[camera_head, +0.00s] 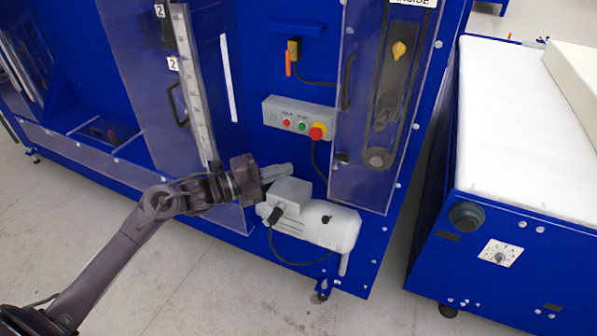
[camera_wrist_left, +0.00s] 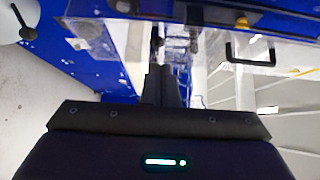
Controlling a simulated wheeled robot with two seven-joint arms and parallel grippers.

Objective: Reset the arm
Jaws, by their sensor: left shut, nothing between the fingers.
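My left arm comes in from the lower left in the head view. Its dark left gripper (camera_head: 246,178) is in front of the blue machine (camera_head: 262,72), just left of the white motor (camera_head: 325,224) and below the control box (camera_head: 298,119). In the left wrist view the dark fingers of the left gripper (camera_wrist_left: 158,84) are together, with nothing between them. I cannot tell from the head view whether the gripper touches the machine. My right gripper is in neither view.
A clear guard (camera_head: 345,140) covers a belt and pulleys on the machine. Another clear panel (camera_head: 135,70) has a scale strip (camera_head: 190,80). Grey floor (camera_head: 200,295) is open in front.

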